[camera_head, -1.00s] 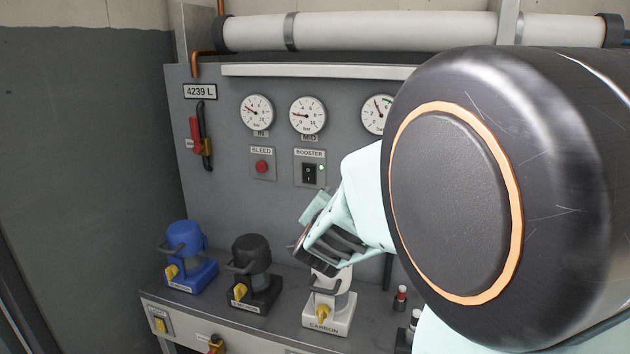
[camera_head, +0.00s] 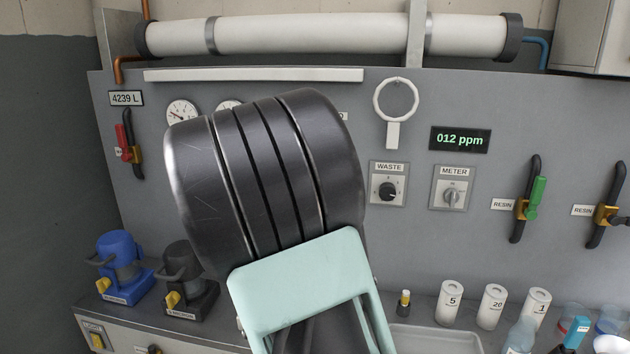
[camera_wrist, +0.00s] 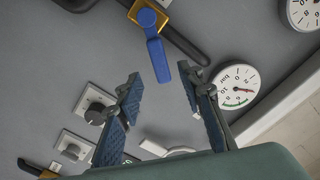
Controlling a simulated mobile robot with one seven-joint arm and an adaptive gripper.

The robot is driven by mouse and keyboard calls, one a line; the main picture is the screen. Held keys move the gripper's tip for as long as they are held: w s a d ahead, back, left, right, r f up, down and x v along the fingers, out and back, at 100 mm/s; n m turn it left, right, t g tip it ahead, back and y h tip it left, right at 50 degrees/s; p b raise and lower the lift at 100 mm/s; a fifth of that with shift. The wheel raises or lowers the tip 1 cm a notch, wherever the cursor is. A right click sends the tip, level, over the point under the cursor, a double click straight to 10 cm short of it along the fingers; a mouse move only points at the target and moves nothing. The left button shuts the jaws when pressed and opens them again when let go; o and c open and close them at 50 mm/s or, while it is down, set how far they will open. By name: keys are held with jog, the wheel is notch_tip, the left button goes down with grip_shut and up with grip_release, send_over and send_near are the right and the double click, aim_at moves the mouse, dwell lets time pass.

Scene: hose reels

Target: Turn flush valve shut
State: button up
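A valve with a blue lever (camera_wrist: 156,55) sits on the grey panel in the wrist view. No label on it can be read, so I cannot confirm that it is the flush valve. Its dark pipe (camera_wrist: 183,42) slants past the lever's base. My gripper (camera_wrist: 161,74) is open, with its two fingers on either side of the lever's free end. I see a gap on both sides and no clear contact. In the head view my own arm hides the gripper and this valve.
The head view shows a red-handled valve (camera_head: 123,140), a green-handled resin valve (camera_head: 537,197) and another resin valve (camera_head: 605,215). The waste knob (camera_head: 388,191) and meter knob (camera_head: 451,199) are right of my arm. Canisters (camera_head: 451,303) and bottles crowd the shelf at right.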

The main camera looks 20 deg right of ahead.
jog(key=x, duration=0.8)
jog(key=shift+d, duration=0.15)
jog(key=shift+c, duration=0.5)
grip_shut()
